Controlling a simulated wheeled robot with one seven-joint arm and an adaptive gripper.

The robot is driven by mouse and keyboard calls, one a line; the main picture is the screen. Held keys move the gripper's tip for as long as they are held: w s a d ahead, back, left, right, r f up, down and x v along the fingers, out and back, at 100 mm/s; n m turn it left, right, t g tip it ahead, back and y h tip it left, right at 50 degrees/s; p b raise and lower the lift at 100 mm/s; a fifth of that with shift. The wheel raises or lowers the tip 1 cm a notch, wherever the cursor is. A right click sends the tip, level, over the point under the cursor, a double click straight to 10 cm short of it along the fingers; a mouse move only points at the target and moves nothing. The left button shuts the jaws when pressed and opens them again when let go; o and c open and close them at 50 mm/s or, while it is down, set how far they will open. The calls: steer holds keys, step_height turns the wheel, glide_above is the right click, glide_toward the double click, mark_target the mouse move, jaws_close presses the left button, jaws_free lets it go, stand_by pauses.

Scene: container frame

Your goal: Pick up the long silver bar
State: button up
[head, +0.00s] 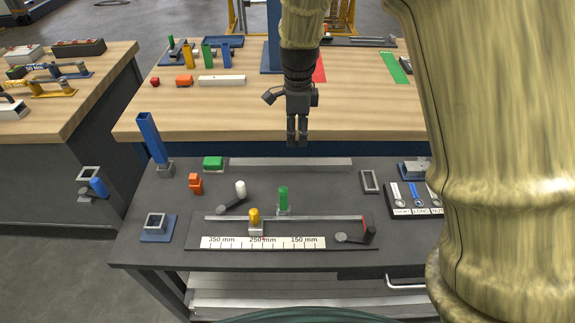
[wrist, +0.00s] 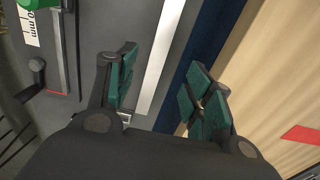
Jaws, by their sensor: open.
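The long silver bar (head: 290,163) lies flat on the dark worktop, left to right along its back edge. My gripper (head: 297,144) points down and appears above the bar's back side, apart from it. In the wrist view my gripper (wrist: 161,72) is open and empty, with green pads on its fingers. The bar (wrist: 162,55) shows there as a pale strip between the fingers, nearer the left one. Its lower end in that view reaches down toward the gripper body.
A green block (head: 213,163) sits just off the bar's left end, and a rectangular frame (head: 370,181) near its right end. A measuring fixture (head: 200,228) with a thin rail stands in front. A raised wooden table (head: 215,120) rises behind the worktop. A blue post (head: 150,137) stands left.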

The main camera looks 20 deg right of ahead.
steer(key=f, duration=0.1)
glide_above(293, 161)
steer(key=f, duration=0.5)
steer(key=shift+w+d+f, duration=0.1)
steer(key=shift+d+f, duration=0.1)
steer(key=shift+d, duration=0.1)
steer(key=shift+a+f+p, duration=0.1)
steer(key=shift+f+p, duration=0.2)
steer(key=shift+f, duration=0.2)
steer(key=shift+s+a+f+p, duration=0.15)
steer(key=shift+f+p, duration=0.15)
steer(key=shift+f, duration=0.85)
steer(key=shift+s+a+f+p, duration=0.15)
steer(key=shift+f+p, duration=0.15)
steer(key=shift+f, duration=0.8)
steer(key=shift+w, duration=0.1)
jaws_close()
